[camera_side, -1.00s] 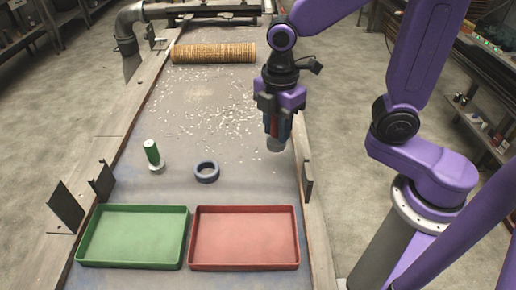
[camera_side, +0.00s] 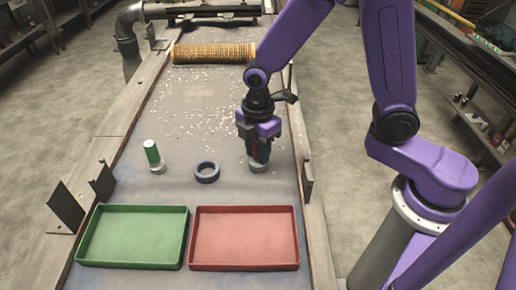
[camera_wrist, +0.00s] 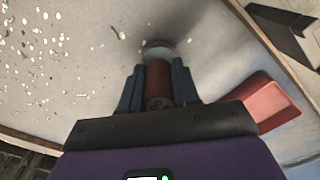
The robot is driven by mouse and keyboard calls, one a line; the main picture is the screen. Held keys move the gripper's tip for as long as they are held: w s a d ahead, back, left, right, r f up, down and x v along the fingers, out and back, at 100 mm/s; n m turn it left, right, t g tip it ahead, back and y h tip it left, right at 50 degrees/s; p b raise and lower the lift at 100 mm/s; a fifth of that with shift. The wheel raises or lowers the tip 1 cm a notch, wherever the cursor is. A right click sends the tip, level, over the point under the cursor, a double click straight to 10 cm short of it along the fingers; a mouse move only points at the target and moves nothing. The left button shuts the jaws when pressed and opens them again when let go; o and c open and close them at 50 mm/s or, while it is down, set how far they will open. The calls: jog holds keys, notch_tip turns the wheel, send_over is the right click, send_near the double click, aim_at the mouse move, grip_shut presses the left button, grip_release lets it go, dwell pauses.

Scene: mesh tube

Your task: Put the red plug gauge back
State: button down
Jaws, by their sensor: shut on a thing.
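My gripper (camera_side: 259,151) is shut on the red plug gauge and holds it roughly upright, grey end down. In the wrist view the gauge's red handle (camera_wrist: 158,80) lies between the two blue-grey fingers, with its pale grey end (camera_wrist: 158,48) beyond them. In the side view the grey end (camera_side: 258,166) is at or just above the table; I cannot tell whether it touches. The fingers hide most of the handle.
A green tray (camera_side: 184,238) and a red tray (camera_side: 297,240) lie side by side at the front; the red one also shows in the wrist view (camera_wrist: 268,98). A mesh tube (camera_side: 213,53) lies at the back. Pale chips are scattered mid-table. A small upright plate (camera_side: 308,180) stands at the right edge.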

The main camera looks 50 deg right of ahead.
jog(key=shift+f, duration=0.15)
jog(key=c, duration=0.8)
grip_release()
notch_tip(320, 180, up, 12)
jog(key=shift+r, duration=0.2)
jog(key=s+d+f+m, duration=0.1)
jog(key=s+d, duration=0.2)
jog(key=s, duration=0.3)
jog(key=s+d+f+m, duration=0.1)
jog(key=s+d+m, duration=0.1)
jog(key=s, duration=0.5)
jog(key=s+d+f+m, duration=0.1)
jog(key=s+d+m, duration=0.1)
jog(key=s+d, duration=0.2)
jog(key=shift+s+d, duration=0.2)
jog(key=shift+s, duration=0.5)
jog(key=shift+s+d, duration=0.2)
jog(key=shift+s, duration=0.45)
